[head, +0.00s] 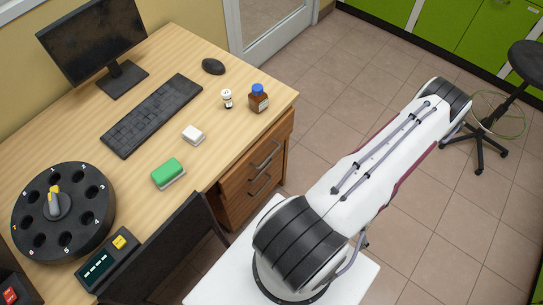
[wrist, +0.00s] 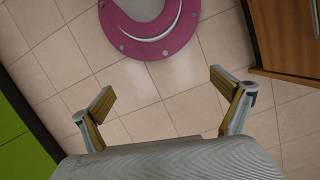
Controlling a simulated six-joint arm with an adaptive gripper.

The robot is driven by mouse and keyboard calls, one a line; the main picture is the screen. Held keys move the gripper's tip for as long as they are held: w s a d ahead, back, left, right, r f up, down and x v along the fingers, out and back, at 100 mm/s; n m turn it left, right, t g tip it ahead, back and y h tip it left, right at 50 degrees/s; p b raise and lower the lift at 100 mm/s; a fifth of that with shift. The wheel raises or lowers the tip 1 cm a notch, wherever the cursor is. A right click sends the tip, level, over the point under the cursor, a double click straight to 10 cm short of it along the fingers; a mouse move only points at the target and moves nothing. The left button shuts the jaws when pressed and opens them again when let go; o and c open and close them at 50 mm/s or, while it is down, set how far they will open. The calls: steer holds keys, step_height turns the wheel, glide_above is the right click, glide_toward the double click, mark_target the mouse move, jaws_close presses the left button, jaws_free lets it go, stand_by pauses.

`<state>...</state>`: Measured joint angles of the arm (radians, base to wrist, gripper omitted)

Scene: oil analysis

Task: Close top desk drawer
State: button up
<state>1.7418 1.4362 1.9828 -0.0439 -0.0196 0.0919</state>
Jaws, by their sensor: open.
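The wooden desk (head: 130,120) has a drawer unit under its right end in the head view. The top drawer (head: 279,136) has a brown wood front and a curved metal handle (head: 266,155). A second drawer with a similar handle (head: 260,184) sits below it. I cannot tell how far the top drawer stands out. In the wrist view a brown wooden front (wrist: 285,40) shows at the upper right, with a piece of metal handle at the edge. My gripper (wrist: 163,88) is open and empty over the tiled floor, apart from the wood. The head view does not show it.
A black chair back (head: 175,250) stands before the desk, left of the drawers. A brown bottle with a blue cap (head: 258,100) and a small white bottle (head: 228,99) stand on the desk near its right edge. A stool (head: 490,120) stands far right. Tiled floor (head: 330,100) is free beyond the desk.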

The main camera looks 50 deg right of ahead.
step_height(320, 180, down, 3)
steer(key=d+n+h, duration=0.2)
steer(key=n, duration=0.1)
steer(key=n+t+h, duration=0.1)
steer(key=n+t, duration=1.6)
steer(key=n, duration=0.1)
glide_toward(270, 156)
steer(key=w, duration=0.2)
steer(key=shift+w+a+f, duration=0.1)
steer(key=shift+f, duration=0.2)
steer(key=shift+w, duration=0.2)
steer(key=shift+w, duration=3.7)
